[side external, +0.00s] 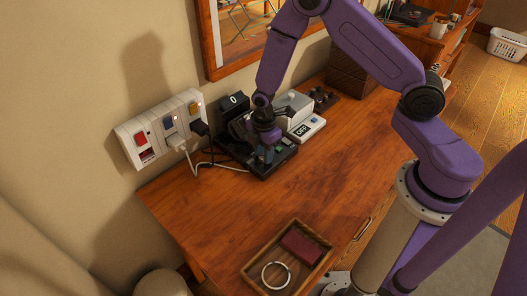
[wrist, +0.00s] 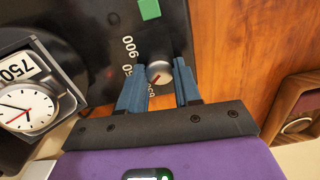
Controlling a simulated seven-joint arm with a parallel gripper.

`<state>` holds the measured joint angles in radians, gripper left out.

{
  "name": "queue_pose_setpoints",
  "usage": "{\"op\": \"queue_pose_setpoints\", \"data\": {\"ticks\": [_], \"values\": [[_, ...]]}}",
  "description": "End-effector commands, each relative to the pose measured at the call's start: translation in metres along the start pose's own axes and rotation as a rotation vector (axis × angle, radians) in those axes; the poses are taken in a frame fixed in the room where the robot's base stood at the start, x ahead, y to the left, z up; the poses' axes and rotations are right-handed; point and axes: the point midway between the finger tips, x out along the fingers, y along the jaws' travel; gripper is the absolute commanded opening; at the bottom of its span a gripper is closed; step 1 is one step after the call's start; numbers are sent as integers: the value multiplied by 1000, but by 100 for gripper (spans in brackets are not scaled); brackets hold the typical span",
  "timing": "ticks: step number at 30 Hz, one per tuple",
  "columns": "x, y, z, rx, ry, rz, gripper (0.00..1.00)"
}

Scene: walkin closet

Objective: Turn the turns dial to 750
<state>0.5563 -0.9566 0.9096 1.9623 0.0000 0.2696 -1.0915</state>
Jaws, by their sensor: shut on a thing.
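The turns dial (wrist: 158,70) is a small grey knob with a red pointer on a black panel (wrist: 105,20). My gripper (wrist: 163,75) is shut on it, with a blue finger on either side. The red pointer points down-left in the wrist view. Printed numbers beside the dial include 900 and what looks like 650; one between them is partly hidden by a finger. In the side view my gripper (side external: 268,150) is down at the black device (side external: 282,162), hiding the dial.
A white device (side external: 307,130) reading OFF stands just right of the black one. Outlets with plugs and cables (side external: 160,128) are on the wall at left. A wooden tray (side external: 255,262) holds a ring and a dark red block. The middle of the tabletop is clear.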

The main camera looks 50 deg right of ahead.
Motion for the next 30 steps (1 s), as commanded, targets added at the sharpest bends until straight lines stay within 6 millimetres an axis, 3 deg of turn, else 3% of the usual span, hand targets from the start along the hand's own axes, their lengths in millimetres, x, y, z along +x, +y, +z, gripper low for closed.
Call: {"op": "queue_pose_setpoints", "data": {"ticks": [18, 30], "values": [[0, 0, 0, 484, 0, 0, 3], [0, 0, 0, 677, -1, -1, 3]]}}
